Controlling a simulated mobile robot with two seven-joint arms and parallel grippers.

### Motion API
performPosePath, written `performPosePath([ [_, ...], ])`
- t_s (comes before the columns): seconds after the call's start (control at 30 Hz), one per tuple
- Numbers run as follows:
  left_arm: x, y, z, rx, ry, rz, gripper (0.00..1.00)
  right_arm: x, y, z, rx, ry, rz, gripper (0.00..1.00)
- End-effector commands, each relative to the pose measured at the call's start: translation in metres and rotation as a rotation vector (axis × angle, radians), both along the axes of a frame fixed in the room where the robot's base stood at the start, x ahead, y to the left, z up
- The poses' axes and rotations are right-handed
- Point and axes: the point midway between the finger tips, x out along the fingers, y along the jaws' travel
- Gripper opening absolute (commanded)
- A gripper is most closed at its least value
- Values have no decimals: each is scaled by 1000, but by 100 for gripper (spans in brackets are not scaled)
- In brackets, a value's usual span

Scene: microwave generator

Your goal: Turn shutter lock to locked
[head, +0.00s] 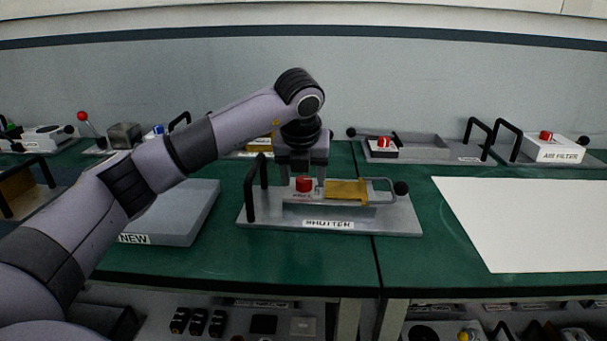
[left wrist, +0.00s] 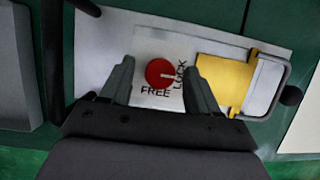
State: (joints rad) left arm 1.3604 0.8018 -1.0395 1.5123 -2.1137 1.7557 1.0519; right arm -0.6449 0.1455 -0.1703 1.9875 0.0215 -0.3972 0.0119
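The red shutter lock knob (head: 303,184) stands on the metal SHUTTER plate (head: 395,222). In the left wrist view the knob (left wrist: 160,72) is round, with FREE printed below it and LOCK at its right. A pale mark on the knob appears to point right, toward LOCK. My left gripper (head: 304,178) is above the plate, pointing down. In the left wrist view the gripper (left wrist: 158,72) is open, with one finger on each side of the knob and gaps between. My right gripper is not in view.
A yellow shutter piece (head: 347,191) with a bent rod and black ball (head: 401,188) lies right of the knob. A black handle (head: 250,190) rises at the plate's left. A grey NEW box (head: 175,215) is left; a white sheet (head: 530,225) lies right.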

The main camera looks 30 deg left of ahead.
Motion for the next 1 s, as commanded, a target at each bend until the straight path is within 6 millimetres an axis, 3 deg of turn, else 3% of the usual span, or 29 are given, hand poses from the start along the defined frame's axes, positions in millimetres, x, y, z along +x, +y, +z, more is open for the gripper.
performPosePath([
  [0.17, -4, -2, 12, 1, -2, -1, 61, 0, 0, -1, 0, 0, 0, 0],
  [0.53, -22, -13, 61, 0, -1, 0, 61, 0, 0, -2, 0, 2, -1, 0],
  [1.0, -24, -13, 66, 0, 0, 0, 61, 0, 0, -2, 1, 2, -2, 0],
])
